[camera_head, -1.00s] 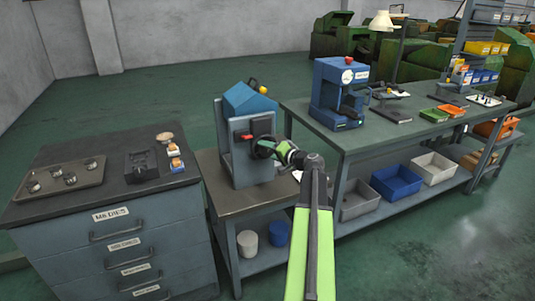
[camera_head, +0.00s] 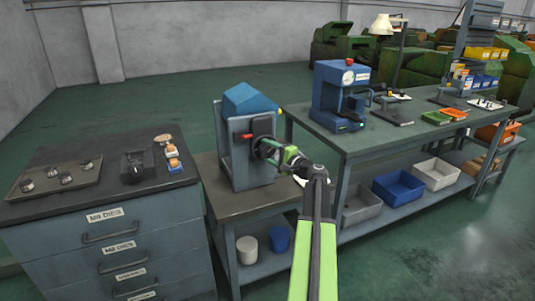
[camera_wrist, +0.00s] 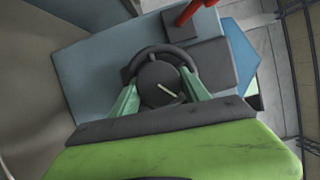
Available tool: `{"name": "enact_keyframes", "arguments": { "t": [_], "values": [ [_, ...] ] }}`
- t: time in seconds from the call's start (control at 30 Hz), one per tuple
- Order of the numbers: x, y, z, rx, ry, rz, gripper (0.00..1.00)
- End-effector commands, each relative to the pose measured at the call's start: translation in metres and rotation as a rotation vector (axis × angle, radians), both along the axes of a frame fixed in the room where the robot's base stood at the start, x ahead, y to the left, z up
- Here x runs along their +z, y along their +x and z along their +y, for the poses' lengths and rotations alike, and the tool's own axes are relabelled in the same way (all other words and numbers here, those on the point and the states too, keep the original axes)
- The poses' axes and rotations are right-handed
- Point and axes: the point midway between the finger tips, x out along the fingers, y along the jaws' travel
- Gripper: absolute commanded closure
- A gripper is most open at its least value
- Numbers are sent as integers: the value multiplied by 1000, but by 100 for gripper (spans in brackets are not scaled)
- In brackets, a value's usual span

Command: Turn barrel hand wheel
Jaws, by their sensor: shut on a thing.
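The hand wheel is a black ring with a round hub, on the front of a blue-grey bench machine (camera_head: 250,175). In the wrist view the wheel (camera_wrist: 165,53) faces me, with a pale line slanting across its hub. My gripper (camera_wrist: 160,92) has its two pale green fingers on either side of the hub, inside or against the lower ring, and is shut on it. In the head view my gripper (camera_head: 268,149) reaches the wheel from the right and hides part of it. The exact finger contact is hard to see.
A red handle (camera_wrist: 195,10) sticks out just above the wheel. A drawer cabinet (camera_head: 110,225) with a tray of dies stands at left. A long bench (camera_head: 360,140) with a blue press (camera_head: 335,97) stands at right. Green floor lies open behind.

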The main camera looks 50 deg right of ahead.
Motion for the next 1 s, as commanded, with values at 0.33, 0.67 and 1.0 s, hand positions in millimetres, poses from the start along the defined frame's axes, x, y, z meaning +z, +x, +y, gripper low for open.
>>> {"name": "enact_keyframes", "arguments": {
  "t": [0.33,0.67,1.0],
  "values": [
    [0,0,0,1,6,-2,87],
    [0,0,-1,-1,5,-2,24],
    [0,-15,0,-4,5,-2,24]
  ]
}}
